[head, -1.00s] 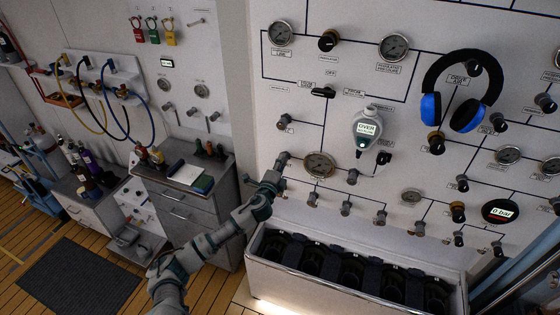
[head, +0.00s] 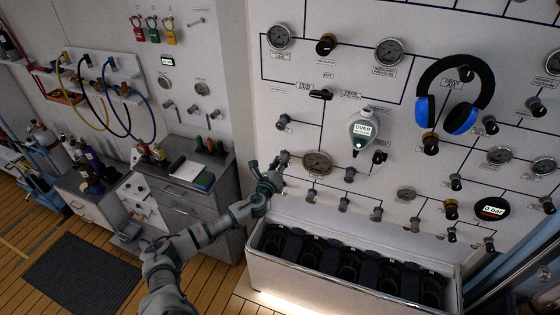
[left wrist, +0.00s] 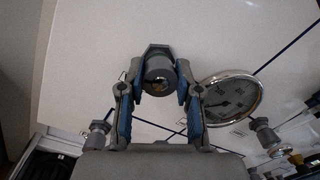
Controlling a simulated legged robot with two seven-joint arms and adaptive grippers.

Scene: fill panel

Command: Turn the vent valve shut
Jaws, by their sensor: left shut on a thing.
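A grey round valve knob (left wrist: 159,76) sticks out of the white panel just left of a round gauge. In the left wrist view it sits between the two blue-padded fingers of my left gripper (left wrist: 159,90). The fingers press on it from both sides, so the gripper is shut on the knob. In the head view my left gripper (head: 277,166) is at the panel, beside the gauge (head: 317,163), and largely covers the knob. The label of this valve cannot be read. My right gripper is not in view.
More small knobs stand along the row below the gauge, such as one grey knob (head: 313,196). A long white bin (head: 350,288) with black inserts stands below the panel. Blue and black headphones (head: 424,107) and a white handheld meter (head: 364,125) hang on the panel.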

